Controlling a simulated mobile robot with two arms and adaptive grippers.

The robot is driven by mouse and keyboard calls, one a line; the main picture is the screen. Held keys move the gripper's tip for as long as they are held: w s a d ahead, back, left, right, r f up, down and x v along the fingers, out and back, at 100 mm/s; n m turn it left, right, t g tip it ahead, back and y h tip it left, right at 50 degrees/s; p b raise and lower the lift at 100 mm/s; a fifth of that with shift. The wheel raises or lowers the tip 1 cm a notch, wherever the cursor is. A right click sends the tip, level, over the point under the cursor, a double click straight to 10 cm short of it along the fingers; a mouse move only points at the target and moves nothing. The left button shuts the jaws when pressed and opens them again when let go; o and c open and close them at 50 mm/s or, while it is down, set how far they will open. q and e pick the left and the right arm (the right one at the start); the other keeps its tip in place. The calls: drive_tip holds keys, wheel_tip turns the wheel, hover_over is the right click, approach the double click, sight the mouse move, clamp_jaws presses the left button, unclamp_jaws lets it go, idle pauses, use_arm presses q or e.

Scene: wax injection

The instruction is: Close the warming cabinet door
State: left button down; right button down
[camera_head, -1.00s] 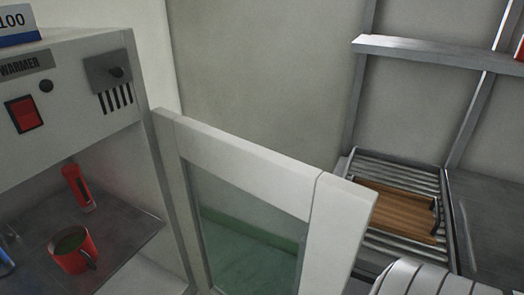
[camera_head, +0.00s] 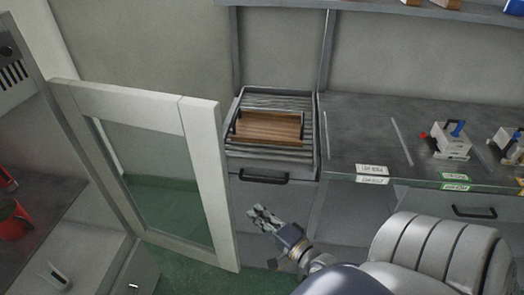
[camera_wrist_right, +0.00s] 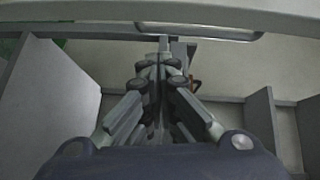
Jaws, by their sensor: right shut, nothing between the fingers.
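The warming cabinet door (camera_head: 205,160) has a white frame around a glass pane and stands wide open in the head view. It is hinged beside the warming cabinet (camera_head: 20,95) at the left, whose inside is partly in view. My right gripper (camera_head: 257,212) is shut and empty, just right of the door's free edge and apart from it in the picture. In the right wrist view my right gripper (camera_wrist_right: 160,62) shows its fingers together. My left gripper is not in view.
A red mug (camera_head: 14,222) stands inside the cabinet. Clamp-like devices (camera_head: 450,142) stand on the bench. Green floor (camera_head: 170,205) shows behind the glass.

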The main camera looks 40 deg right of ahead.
drive_tip(key=w+r+m+p, duration=0.1)
drive_tip(key=w+r, duration=0.2)
drive_tip(key=w, duration=0.6)
drive_tip(key=shift+w+d+r+m+t, duration=0.15)
drive_tip(key=shift+w+r+m+t, duration=0.15)
drive_tip(key=shift+t, duration=0.1)
